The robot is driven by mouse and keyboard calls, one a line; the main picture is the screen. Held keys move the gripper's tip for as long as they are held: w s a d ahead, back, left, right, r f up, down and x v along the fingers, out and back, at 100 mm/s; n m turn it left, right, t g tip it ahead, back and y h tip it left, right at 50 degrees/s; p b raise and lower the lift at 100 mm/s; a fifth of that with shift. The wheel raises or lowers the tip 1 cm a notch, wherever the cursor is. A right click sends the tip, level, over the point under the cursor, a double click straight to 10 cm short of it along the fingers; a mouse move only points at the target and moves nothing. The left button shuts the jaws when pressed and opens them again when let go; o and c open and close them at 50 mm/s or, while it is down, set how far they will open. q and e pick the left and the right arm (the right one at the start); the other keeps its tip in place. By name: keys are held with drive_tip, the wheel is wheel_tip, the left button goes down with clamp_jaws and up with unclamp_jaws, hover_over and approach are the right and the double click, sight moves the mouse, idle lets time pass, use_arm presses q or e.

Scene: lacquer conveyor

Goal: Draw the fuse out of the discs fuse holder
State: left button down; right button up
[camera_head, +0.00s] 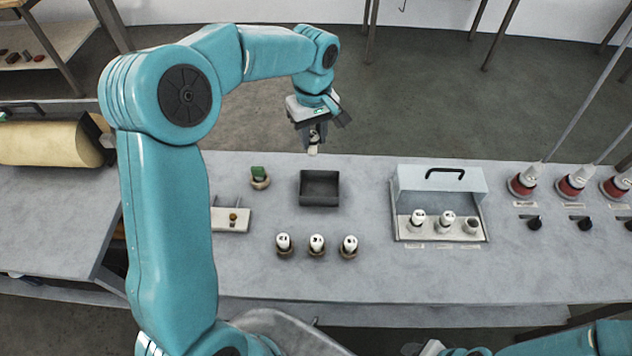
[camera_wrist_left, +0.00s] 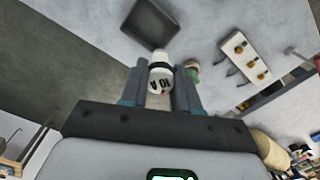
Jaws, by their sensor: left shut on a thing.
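My left gripper (camera_head: 313,140) is shut on a white fuse (camera_head: 313,150) and holds it in the air by the far edge of the bench, behind the dark tray. In the left wrist view the fuse (camera_wrist_left: 161,78) sits between the two fingers and bears "10 A" lettering. The fuse holder box (camera_head: 396,226) stands at the right of the bench with its lid raised. Two white fuses (camera_head: 418,217) (camera_head: 446,218) stand in its left and middle places. The right place (camera_head: 471,226) shows a grey socket without a white fuse. My right gripper is not in view.
The open dark tray (camera_head: 319,189) stands mid-bench; it also shows in the wrist view (camera_wrist_left: 150,24). Several fuses (camera_head: 316,243) stand in round holders in front. A green piece (camera_head: 258,173) and a white plate (camera_head: 230,224) lie left. Red-based posts (camera_head: 522,185) stand right.

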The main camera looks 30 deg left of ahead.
sight(313, 151)
use_arm(q)
drive_tip(key=shift+w+a+n, duration=0.1)
drive_tip(key=shift+n, duration=0.2)
wheel_tip(313, 151, down, 6)
drive_tip(key=b, duration=0.4)
drive_tip(key=shift+b, duration=0.35)
drive_tip(key=shift+r, duration=0.1)
drive_tip(key=c, duration=0.8)
unclamp_jaws()
drive_tip(key=shift+o, duration=0.2)
wheel_tip(313, 151, up, 16)
drive_tip(key=shift+r, duration=0.2)
drive_tip(key=shift+w, duration=0.15)
